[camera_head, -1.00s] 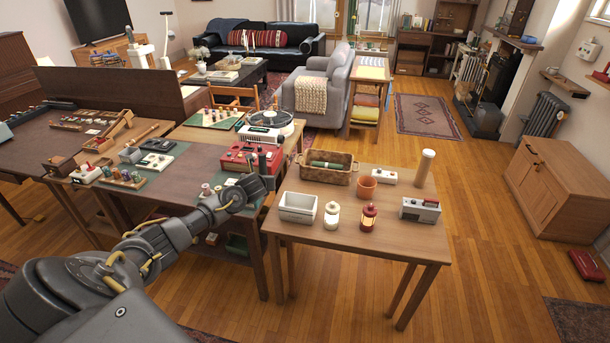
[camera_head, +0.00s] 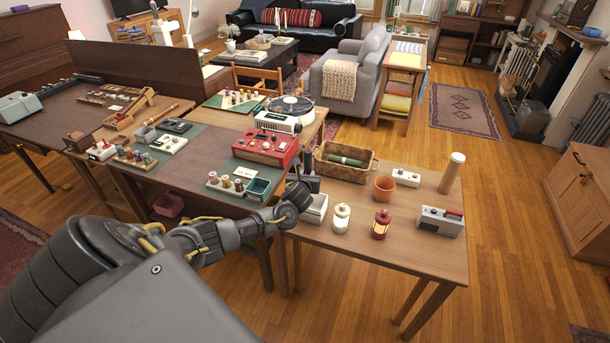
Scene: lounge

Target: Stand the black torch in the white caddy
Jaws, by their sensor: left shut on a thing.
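The white caddy (camera_head: 318,209) stands at the left end of the small wooden table, and its left part is hidden behind my left gripper. My left gripper (camera_head: 302,188) is above and at the back left of the caddy, shut on the black torch (camera_head: 312,184). The torch is dark against the dark fingers, so only a little of it can be told apart, and its lower end cannot be made out. I cannot tell whether it touches the caddy. My right gripper is out of view.
A wicker basket (camera_head: 344,171) with a green roll stands behind the caddy. A white lantern (camera_head: 341,218), a red lantern (camera_head: 381,224), a terracotta pot (camera_head: 384,188) and a radio (camera_head: 440,221) stand to the right. The darker table with a red device (camera_head: 265,148) adjoins on the left.

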